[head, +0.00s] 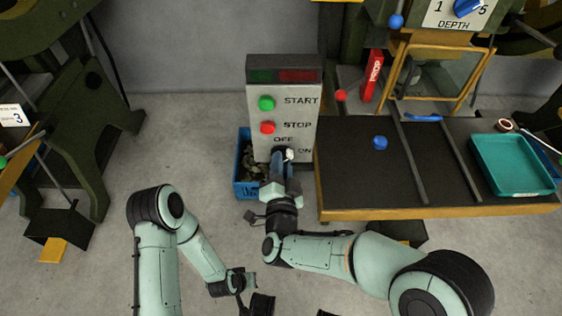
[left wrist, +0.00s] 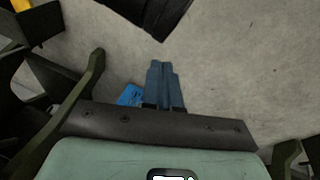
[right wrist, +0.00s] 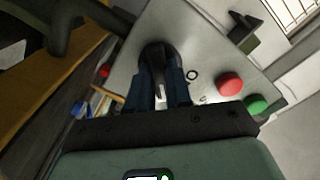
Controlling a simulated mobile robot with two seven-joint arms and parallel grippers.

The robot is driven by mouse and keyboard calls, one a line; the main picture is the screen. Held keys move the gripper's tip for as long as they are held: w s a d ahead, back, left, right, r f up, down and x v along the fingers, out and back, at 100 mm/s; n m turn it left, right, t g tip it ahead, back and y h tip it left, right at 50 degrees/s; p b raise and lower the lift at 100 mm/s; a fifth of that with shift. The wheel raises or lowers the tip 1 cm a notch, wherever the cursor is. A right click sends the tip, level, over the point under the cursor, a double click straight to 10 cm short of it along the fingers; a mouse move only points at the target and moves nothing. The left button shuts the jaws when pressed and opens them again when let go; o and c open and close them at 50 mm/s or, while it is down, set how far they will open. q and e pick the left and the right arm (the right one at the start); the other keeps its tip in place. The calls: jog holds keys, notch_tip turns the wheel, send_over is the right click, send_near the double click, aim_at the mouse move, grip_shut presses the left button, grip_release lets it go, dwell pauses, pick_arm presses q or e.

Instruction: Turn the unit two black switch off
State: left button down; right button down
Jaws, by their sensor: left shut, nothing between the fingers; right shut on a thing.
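A grey control panel (head: 286,107) stands in the middle of the head view, with a green START button (head: 266,104), a red STOP button (head: 268,127) and OFF and ON labels below. My right gripper (head: 283,160) is at the panel's lower part, by these labels. In the right wrist view its blue fingers are shut on the black switch (right wrist: 158,54), one on each side of it. The fingers hide part of the switch, and its exact angle is hard to tell. My left gripper (left wrist: 165,75) is shut and empty, pointing at the floor, away from the panel.
A blue bin (head: 241,176) stands just left of and behind the panel's foot. A dark-topped bench (head: 357,190) with a teal tray (head: 512,165) is close on the right. Green machine frames (head: 90,150) stand at the left. The floor between is clear.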

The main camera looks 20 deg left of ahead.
pick_arm(q)
jog(key=s+d+r+g+h+p, duration=0.1)
jog(key=s+d+r+p, duration=0.1)
jog(key=s, duration=0.3)
jog(key=shift+s+d+r+g+p, duration=0.3)
jog(key=shift+d+r+p, duration=0.1)
jog(key=shift+r+p, duration=0.35)
pick_arm(e)
jog(key=shift+n, duration=4.6)
pick_arm(q)
jog(key=shift+r, duration=0.1)
pick_arm(e)
jog(key=c, duration=1)
grip_release()
jog(key=shift+c, duration=0.2)
pick_arm(q)
jog(key=shift+s+d+r+m, duration=0.2)
jog(key=shift+s+r+m, duration=0.1)
jog(key=shift+s, duration=0.05)
pick_arm(e)
jog(key=v, duration=1.3)
jog(key=shift+s, duration=0.2)
